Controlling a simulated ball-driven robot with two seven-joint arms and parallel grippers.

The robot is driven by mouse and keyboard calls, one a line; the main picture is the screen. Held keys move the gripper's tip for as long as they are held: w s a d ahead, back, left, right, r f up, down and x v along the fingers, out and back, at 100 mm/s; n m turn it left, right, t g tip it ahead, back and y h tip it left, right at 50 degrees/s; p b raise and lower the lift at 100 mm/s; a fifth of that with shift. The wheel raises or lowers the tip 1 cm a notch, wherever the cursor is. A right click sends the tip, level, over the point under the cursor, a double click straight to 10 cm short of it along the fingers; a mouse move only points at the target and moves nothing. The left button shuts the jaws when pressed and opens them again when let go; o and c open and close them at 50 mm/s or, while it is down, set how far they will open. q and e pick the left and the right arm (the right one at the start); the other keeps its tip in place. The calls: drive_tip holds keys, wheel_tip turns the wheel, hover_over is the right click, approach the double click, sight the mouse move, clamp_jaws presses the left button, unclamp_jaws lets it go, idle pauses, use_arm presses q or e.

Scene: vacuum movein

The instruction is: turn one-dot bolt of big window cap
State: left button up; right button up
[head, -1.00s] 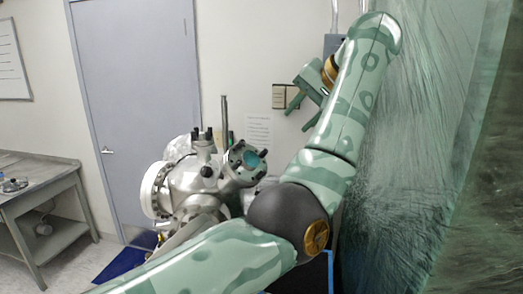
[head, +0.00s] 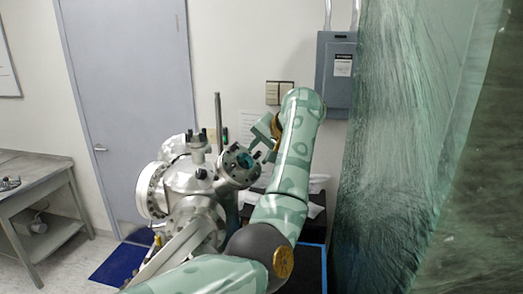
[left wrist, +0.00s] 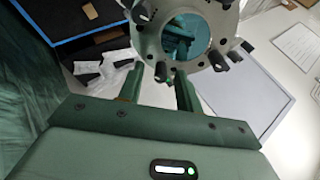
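The big window cap (head: 240,172) is a round metal flange with a glassy window and black bolts around its rim, on the silver vacuum chamber. In the left wrist view the cap (left wrist: 152,42) fills the top middle, its glass reflecting green fingers. My left gripper (head: 262,136) is close to the cap. In the wrist view my left gripper (left wrist: 158,76) is open. One black bolt (left wrist: 161,72) on the rim shows between its two fingertips, with space on both sides. I cannot make out dot marks on any bolt. My right gripper is out of view.
The vacuum chamber (head: 187,180) stands in the middle, with a thin upright rod behind it. A grey electrical box (head: 337,75) is on the back wall. A plastic curtain (head: 400,150) closes the right side. A metal table (head: 35,180) stands at the left.

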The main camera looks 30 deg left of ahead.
use_arm(q)
clamp_jaws()
drive_tip(key=shift+m, duration=0.6)
drive_tip(key=shift+m+b, duration=0.55)
drive_tip(key=shift+m, duration=0.55)
drive_tip(key=m+h, duration=0.1)
drive_tip(key=m, duration=0.2)
drive_tip(key=shift+m, duration=0.3)
drive_tip(key=m+p, duration=0.1)
drive_tip(key=m, duration=0.3)
drive_tip(key=shift+r+g+p, duration=0.15)
drive_tip(key=shift+g+p, duration=0.15)
drive_tip(key=shift+g, duration=0.1)
drive_tip(key=shift+m+p, duration=0.9)
drive_tip(key=shift+m, duration=1.5)
